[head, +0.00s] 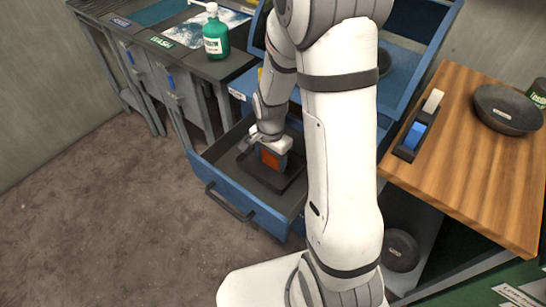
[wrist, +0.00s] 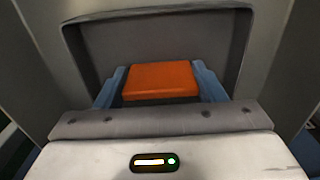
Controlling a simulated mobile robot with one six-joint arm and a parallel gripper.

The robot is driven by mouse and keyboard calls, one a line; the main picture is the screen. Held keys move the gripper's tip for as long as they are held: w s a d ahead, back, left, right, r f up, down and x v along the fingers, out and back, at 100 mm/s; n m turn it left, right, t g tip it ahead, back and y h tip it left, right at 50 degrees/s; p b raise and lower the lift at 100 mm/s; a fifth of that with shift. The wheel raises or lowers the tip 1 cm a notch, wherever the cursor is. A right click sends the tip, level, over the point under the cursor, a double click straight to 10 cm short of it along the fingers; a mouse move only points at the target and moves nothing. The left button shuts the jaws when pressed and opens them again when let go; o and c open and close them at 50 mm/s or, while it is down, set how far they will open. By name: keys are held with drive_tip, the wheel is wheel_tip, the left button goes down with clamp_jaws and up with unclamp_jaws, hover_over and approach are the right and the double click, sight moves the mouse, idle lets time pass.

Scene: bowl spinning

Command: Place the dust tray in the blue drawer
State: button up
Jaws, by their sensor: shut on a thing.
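The blue drawer (head: 262,211) is pulled open below the blue unit, in the middle of the head view. The dark dust tray (head: 262,177) is inside the drawer's walls and looks flat; I cannot tell whether it touches the drawer floor. My gripper (head: 271,160) reaches down into the drawer and is shut on the tray's orange handle. In the wrist view the orange handle (wrist: 160,82) sits between my blue fingertips, with the dark tray (wrist: 158,40) beyond it. My arm hides the drawer's right side.
A green bottle (head: 215,35) stands on the grey counter at the back left. Another dark bowl (head: 401,250) sits low at the right. Floor is clear at the left.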

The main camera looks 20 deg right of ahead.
drive_tip(key=o, duration=1.5)
wheel_tip(320, 180, up, 11)
drive_tip(key=shift+r+p, duration=0.1)
drive_tip(key=shift+p, duration=0.55)
drive_tip(key=s+r+n+t, duration=0.2)
drive_tip(key=s+r+n, duration=0.8)
drive_tip(key=s, duration=0.3)
drive_tip(key=shift+s+d+n, duration=0.35)
drive_tip(key=shift+d+n, duration=0.05)
